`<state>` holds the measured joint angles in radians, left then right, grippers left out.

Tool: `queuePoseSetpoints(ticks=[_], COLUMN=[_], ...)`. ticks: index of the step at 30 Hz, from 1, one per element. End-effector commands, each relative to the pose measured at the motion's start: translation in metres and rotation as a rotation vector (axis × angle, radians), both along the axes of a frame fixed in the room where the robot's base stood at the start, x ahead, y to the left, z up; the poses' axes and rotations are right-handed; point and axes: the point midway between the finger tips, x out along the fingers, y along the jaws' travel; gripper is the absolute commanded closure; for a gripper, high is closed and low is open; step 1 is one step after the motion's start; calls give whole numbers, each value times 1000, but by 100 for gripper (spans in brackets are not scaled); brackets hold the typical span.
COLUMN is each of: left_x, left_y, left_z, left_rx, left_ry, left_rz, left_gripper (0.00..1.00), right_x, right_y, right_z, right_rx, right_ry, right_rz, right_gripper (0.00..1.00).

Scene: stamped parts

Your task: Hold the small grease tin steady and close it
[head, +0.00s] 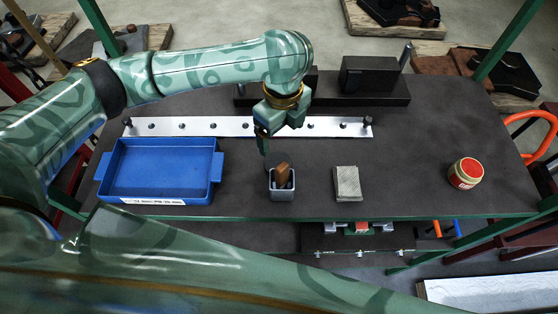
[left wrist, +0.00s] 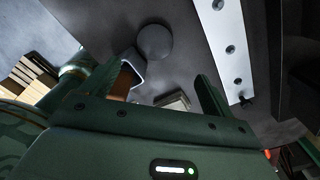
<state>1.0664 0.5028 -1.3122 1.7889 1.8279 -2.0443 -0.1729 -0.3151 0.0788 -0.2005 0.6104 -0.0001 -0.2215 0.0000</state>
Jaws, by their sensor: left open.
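A small round tin (head: 466,172), red and cream, stands on the right of the table. The picture is too small to tell whether its lid is on. My left gripper (head: 265,151) is above the middle of the table, far to the left of the tin, just behind a small grey cup. In the left wrist view its two fingers (left wrist: 157,88) are apart with nothing gripped between them. That view also shows a plain grey round disc (left wrist: 155,42) near the cup; I cannot tell whether it is a lid. My right gripper is not in view.
The grey cup (head: 282,194) holds a brown piece. A blue tray (head: 157,143) is at left, a folded grey cloth (head: 347,184) right of the cup. A drilled metal strip (head: 215,126) and a black block (head: 369,75) lie behind. The table is clear between cloth and tin.

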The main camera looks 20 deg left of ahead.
Motion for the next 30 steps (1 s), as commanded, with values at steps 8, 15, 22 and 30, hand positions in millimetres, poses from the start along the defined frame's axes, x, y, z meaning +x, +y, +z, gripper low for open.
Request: queuePoseSetpoints(ticks=[8, 15, 22, 30], left_x=[-1, -1, -1, -3], left_y=[0, 0, 0, 7], left_z=[-49, -56, -58, -96], left_rx=[-2, -1, -1, -3], left_ry=[1, -2, 0, 1], left_rz=[0, -1, 0, 1], left_gripper=[13, 13, 13, 13], right_x=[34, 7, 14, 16], right_y=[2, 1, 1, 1], right_z=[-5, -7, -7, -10], right_rx=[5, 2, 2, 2], right_ry=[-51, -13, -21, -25], right_rz=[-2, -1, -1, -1], right_gripper=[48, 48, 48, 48])
